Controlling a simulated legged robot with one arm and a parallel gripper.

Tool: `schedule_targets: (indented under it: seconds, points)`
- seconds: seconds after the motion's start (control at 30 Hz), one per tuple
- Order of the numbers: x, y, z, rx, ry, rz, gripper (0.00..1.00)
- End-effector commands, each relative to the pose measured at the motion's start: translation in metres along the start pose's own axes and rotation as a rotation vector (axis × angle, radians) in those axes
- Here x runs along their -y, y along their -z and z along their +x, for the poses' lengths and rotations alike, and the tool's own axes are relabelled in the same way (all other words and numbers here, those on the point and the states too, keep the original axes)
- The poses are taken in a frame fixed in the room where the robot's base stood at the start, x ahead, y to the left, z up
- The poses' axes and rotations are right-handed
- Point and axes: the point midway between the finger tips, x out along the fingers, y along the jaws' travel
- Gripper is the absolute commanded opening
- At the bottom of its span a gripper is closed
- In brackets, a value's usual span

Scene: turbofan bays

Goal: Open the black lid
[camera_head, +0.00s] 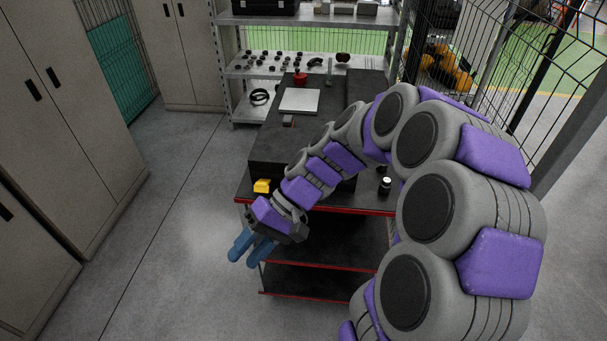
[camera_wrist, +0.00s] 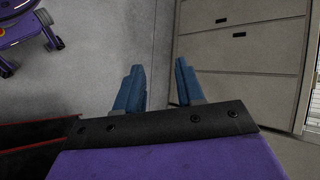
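A large black box (camera_head: 275,140) with a flat dark top stands on a red-edged cart (camera_head: 345,205); my arm hides part of it. Its top looks closed, but I cannot make out a separate lid edge or handle. My gripper (camera_head: 250,248) hangs in front of the cart's left front corner, pointing down and left, clear of the box. In the wrist view my gripper's two blue fingers (camera_wrist: 158,85) are spread apart with nothing between them, above floor and cabinet fronts. The box is not visible there.
A yellow object (camera_head: 262,186) and a small dark jar (camera_head: 385,186) sit on the cart. A pale flat plate (camera_head: 299,101) lies behind. Shelving (camera_head: 310,70) stands at the back, cabinets (camera_head: 70,110) on the left, wire fencing (camera_head: 490,50) on the right. Floor (camera_head: 165,220) left of the cart is clear.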

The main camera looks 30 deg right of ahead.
Motion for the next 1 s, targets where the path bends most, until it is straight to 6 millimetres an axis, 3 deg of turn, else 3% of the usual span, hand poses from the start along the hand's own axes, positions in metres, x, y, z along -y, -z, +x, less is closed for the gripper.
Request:
schedule_targets:
  seconds: [0.1, 0.27, 0.37, 0.5, 0.63, 0.8, 0.9, 1.0]
  points:
    - [-0.009, 0.037, -0.024, -0.077, 0.149, 0.035, 0.38]
    - [-0.036, 0.081, -0.061, -0.208, 0.331, 0.08, 0.38]
    - [-0.062, 0.106, -0.088, -0.31, 0.434, 0.113, 0.38]
    - [-0.114, 0.133, -0.128, -0.469, 0.558, 0.169, 0.38]
    - [-0.173, 0.146, -0.163, -0.633, 0.65, 0.229, 0.38]
    - [-0.248, 0.147, -0.197, -0.824, 0.719, 0.302, 0.38]
    - [-0.277, 0.143, -0.208, -0.897, 0.735, 0.328, 0.38]
    - [-0.293, 0.14, -0.212, -0.935, 0.743, 0.345, 0.38]
